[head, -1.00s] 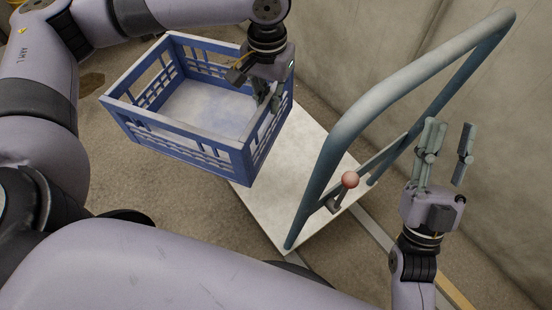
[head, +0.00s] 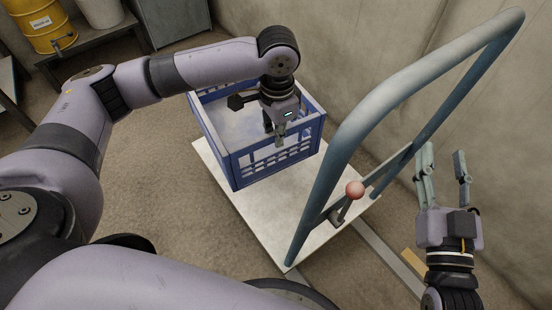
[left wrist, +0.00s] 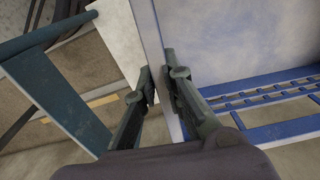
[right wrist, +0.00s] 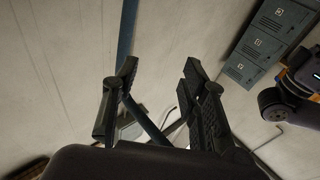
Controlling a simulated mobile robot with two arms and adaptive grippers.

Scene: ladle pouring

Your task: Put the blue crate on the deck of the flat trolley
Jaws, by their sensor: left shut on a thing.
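The blue crate (head: 282,160) is upright over the far left part of the flat trolley's white deck (head: 300,212). I cannot tell whether its base touches the deck. My left gripper (head: 275,138) is shut on the crate's wall on the side toward the trolley handle. In the left wrist view the crate wall (left wrist: 147,32) passes between the fingers (left wrist: 160,76). My right gripper (head: 445,163) is open and empty, to the right of the trolley handle, and its spread fingers show in the right wrist view (right wrist: 160,75).
A wall (head: 370,45) stands behind. A yellow drum (head: 42,22) sits on a bench at the far left. Lockers (right wrist: 262,40) show in the right wrist view.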

